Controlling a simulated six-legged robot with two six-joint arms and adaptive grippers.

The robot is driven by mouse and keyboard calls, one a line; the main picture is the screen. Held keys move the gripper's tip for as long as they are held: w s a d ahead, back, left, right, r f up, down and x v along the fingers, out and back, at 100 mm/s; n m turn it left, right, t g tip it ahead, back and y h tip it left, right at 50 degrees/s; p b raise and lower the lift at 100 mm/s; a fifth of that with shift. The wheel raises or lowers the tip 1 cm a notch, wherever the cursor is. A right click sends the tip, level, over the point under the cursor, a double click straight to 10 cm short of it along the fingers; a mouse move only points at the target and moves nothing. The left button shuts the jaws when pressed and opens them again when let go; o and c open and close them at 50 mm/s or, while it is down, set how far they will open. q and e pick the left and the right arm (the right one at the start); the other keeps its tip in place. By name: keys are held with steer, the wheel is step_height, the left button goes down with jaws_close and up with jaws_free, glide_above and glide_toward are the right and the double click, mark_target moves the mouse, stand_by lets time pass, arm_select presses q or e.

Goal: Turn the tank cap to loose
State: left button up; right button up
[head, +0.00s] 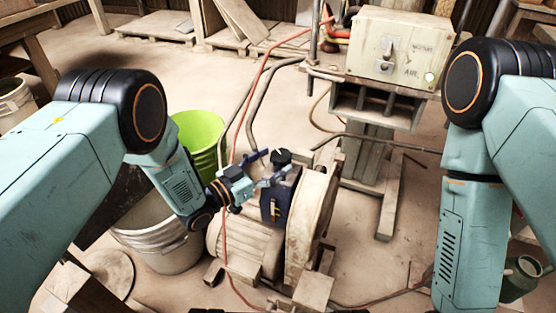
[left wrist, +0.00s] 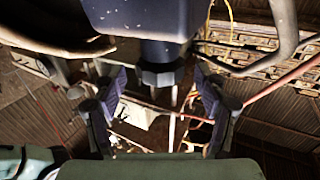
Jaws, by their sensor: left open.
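The black tank cap (head: 281,156) stands on top of a small dark blue tank (head: 275,206) on the machine in the middle of the head view. My left gripper (head: 271,165) is open at the cap, with its fingers spread. In the left wrist view the cap (left wrist: 162,76) appears below the dark tank body (left wrist: 150,18), between the two open fingers. A gap shows on each side, so neither finger visibly touches it. The cap's turn position cannot be read. My right arm shows at the right, but its gripper is out of view.
The tank sits beside a ribbed motor (head: 240,245) and a pale wheel guard (head: 307,225). A green bucket (head: 203,135) and a whitish bucket (head: 165,250) stand left. A red hose (head: 228,240) runs past the motor. A stand with a pale box (head: 400,48) is behind.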

arm_select(q)
steer(key=shift+b+x, duration=0.35)
steer(key=shift+x, duration=0.8)
steer(key=shift+w+d, duration=0.2)
steer(key=shift+d, duration=0.05)
steer(key=shift+c, duration=0.3)
